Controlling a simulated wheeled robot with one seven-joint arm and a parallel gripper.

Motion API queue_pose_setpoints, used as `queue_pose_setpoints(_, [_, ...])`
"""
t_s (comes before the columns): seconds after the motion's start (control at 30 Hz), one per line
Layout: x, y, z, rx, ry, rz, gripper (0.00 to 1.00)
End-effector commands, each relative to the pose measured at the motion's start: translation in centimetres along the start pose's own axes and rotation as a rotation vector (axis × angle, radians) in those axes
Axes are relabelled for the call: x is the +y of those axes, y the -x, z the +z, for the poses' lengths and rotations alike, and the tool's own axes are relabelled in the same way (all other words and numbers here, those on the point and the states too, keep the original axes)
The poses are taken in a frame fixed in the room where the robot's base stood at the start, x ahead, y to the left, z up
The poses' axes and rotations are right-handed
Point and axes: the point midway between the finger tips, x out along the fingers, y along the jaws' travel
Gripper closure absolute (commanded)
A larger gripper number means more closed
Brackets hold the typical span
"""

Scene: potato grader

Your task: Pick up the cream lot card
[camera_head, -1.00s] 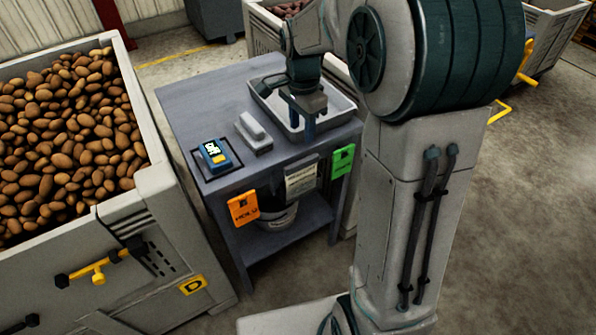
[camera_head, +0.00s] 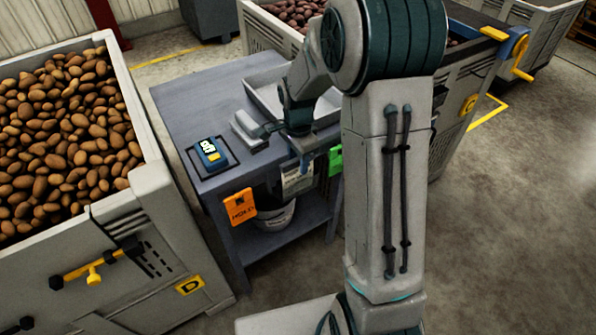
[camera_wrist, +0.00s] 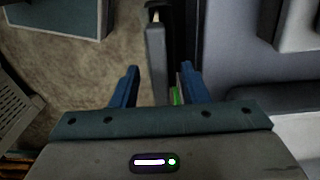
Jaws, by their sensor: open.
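The cream lot card (camera_head: 297,179) hangs at the front edge of the grey table, between an orange card and a green card. Its upper part is hidden behind my gripper in the head view. My gripper (camera_wrist: 159,70) is open, its blue fingers pointing down at the table's front edge. In the wrist view a thin pale grey slab, seen nearly edge-on, lies between the fingers; I cannot tell for sure that it is the cream card. No finger is clearly touching it.
The orange card (camera_head: 240,207) hangs to the left and the green card (camera_head: 335,160) to the right. On the table (camera_head: 180,103) are a blue device (camera_head: 210,154), a grey block (camera_head: 248,130) and a metal tray (camera_head: 262,92). A potato crate (camera_head: 165,210) stands at the left.

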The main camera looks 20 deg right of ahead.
Motion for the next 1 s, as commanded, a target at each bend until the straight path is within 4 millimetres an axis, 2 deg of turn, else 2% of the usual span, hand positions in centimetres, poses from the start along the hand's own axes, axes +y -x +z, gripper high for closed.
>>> queue_pose_setpoints(0.13, [0.0,-1.8,0.0,0.0,0.0,0.003,0.59])
queue_pose_setpoints(0.4, [0.0,-2.0,0.0,0.001,0.0,-0.001,0.59])
queue_pose_setpoints(0.43, [0.0,-2.0,0.0,0.001,0.0,-0.001,0.65])
queue_pose_setpoints(0.57, [0.0,-2.0,0.0,0.001,0.0,-0.001,1.0])
queue_pose_setpoints(0.87, [0.0,-1.9,0.0,0.001,0.0,-0.001,1.0])
queue_pose_setpoints(1.0, [-0.1,-0.7,0.0,0.002,0.001,-0.003,1.0])
